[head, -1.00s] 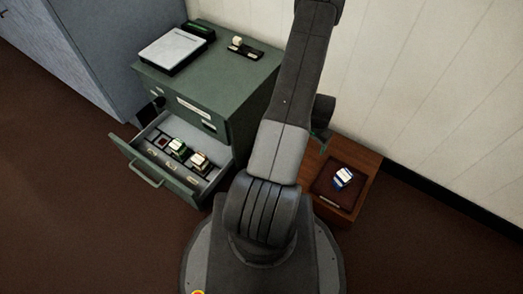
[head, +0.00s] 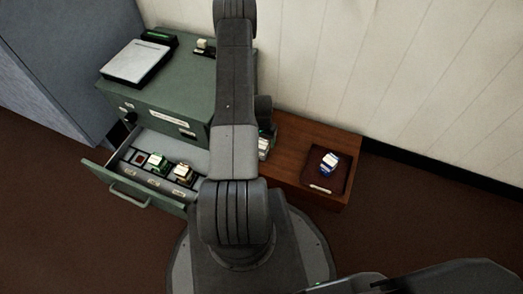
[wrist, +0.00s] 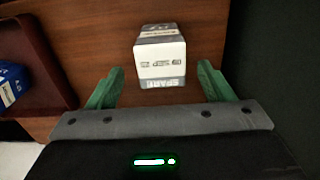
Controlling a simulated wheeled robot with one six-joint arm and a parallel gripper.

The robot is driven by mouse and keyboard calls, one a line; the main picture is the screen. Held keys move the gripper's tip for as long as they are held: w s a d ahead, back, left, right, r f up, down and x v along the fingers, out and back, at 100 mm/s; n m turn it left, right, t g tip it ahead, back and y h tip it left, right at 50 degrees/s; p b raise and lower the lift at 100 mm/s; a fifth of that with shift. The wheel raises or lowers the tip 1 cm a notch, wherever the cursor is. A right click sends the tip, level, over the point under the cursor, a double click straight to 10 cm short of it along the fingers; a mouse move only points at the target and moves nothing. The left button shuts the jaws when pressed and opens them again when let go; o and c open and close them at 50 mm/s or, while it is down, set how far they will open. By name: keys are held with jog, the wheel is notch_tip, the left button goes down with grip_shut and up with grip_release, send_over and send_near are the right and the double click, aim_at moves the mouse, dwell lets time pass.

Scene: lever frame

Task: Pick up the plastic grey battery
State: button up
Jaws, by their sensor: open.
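A grey block-shaped battery (wrist: 160,50) with a white label face stands on the brown wooden top in the wrist view. Its lower band has lettering that looks like "SPARE". In the head view it shows (head: 264,148) in part beside my arm. My gripper (wrist: 161,72) is open, with its green fingers spread to either side of the battery's near end. I see wood between each finger and the battery, and nothing is held. In the head view my arm hides most of the gripper.
A dark red tray (head: 344,178) with a blue-and-white battery (head: 329,163) sits on the wooden cabinet (head: 290,145). At left, a green cabinet (head: 165,85) has its drawer (head: 138,192) pulled out, with a green battery (head: 156,164) and a tan one (head: 183,173) inside.

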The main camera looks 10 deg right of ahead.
notch_tip(320, 180, down, 5)
jog(key=shift+s+a+r+b, duration=0.1)
jog(key=shift+a+b, duration=0.05)
jog(key=shift+b, duration=0.7)
jog(key=shift+c, duration=0.4)
jog(key=c, duration=1.3)
